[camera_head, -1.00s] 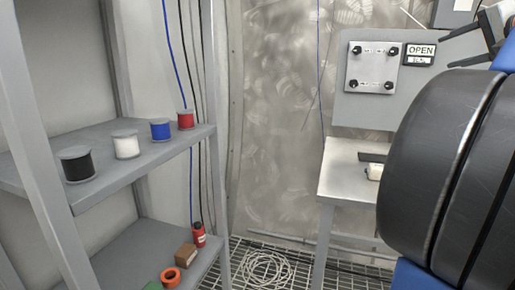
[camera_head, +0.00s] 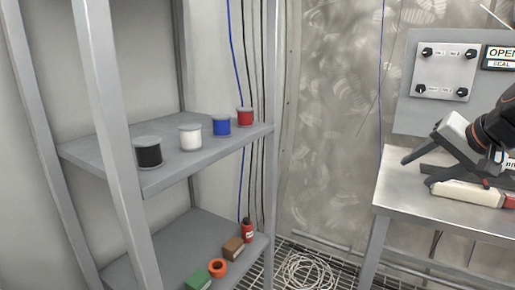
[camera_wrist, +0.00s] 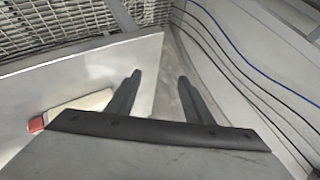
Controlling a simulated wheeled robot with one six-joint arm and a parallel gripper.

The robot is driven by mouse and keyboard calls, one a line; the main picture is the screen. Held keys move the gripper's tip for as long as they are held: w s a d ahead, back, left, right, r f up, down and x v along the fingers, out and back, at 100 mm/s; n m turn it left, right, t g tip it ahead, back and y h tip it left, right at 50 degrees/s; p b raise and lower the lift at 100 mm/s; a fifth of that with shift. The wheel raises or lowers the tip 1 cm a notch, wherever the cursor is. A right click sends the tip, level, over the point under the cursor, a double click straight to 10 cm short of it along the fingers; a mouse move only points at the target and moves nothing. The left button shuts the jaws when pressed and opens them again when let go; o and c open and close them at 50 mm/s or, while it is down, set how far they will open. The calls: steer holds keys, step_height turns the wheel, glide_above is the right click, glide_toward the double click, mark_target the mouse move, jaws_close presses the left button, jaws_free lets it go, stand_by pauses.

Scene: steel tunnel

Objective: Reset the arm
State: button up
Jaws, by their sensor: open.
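My gripper (camera_head: 418,168) is at the right of the head view, over the steel table (camera_head: 397,195). Its dark fingers point left and show apart in the wrist view (camera_wrist: 160,82), with nothing between them. A white object with a red end (camera_head: 468,192) lies on the table below my gripper. It also shows at the left of the wrist view (camera_wrist: 80,108), beside the fingers and not held.
A grey shelf rack (camera_head: 205,160) stands at the left with black, white, blue and red spools. Its lower shelf holds a red bottle (camera_head: 248,231), a brown box (camera_head: 233,247) and an orange ring (camera_head: 217,267). A coiled cable (camera_head: 305,272) lies on the grated floor. A control panel (camera_head: 445,72) hangs behind the table.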

steer(key=s+a+f+n+g, duration=0.1)
steer(key=s+a+f+n, duration=0.1)
steer(key=s+f, duration=0.3)
steer(key=s+a+f+n+g+h, duration=0.1)
steer(key=s+a+f+n, duration=0.2)
steer(key=f, duration=0.7)
steer(key=s+a+f+n+g, duration=0.2)
steer(key=s+a+f, duration=0.3)
steer(key=f, duration=0.3)
steer(key=shift+s+a+f+n, duration=0.25)
steer(key=shift+s+n, duration=0.45)
steer(key=shift+s, duration=0.2)
steer(key=shift+r, duration=0.1)
